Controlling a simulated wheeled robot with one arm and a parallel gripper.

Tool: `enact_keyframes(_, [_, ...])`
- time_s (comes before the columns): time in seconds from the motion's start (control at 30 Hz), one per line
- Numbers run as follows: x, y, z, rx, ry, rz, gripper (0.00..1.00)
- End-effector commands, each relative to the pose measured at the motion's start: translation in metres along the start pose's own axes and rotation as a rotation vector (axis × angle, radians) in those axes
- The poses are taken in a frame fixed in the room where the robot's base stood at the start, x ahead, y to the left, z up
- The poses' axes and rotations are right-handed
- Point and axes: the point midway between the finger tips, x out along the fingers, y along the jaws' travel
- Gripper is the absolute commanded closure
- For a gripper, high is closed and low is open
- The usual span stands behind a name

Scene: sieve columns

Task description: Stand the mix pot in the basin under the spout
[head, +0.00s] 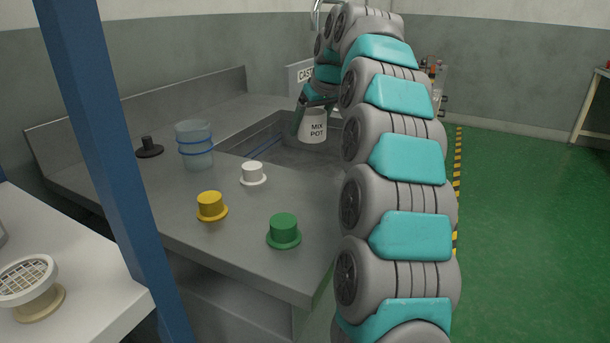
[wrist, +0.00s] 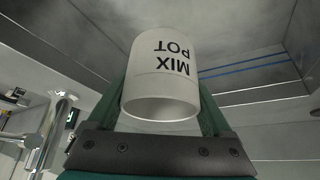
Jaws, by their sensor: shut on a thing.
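I cannot tell whether the pot's base touches the basin floor. A chrome spout (head: 316,14) shows partly behind my arm; chrome pipework also shows at the lower left of the wrist view (wrist: 48,130). My arm hides the basin's right side.
A clear blue-banded container (head: 195,146) and a black stopper-like piece (head: 149,147) stand left of the basin. White (head: 252,173), yellow (head: 211,206) and green (head: 284,230) flanged pieces stand on the front counter. A blue post (head: 110,150) rises at left.

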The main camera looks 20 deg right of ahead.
Motion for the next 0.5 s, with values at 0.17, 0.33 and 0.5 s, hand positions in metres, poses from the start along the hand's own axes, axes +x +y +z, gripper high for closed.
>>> enact_keyframes(0.17, [0.015, 0.004, 0.007, 0.005, 0.001, 0.004, 0.79])
enact_keyframes(0.33, [0.042, 0.004, 0.024, 0.005, -0.002, 0.002, 0.79])
enact_keyframes(0.5, [0.056, 0.004, 0.031, 0.005, 0.001, 0.003, 0.79])
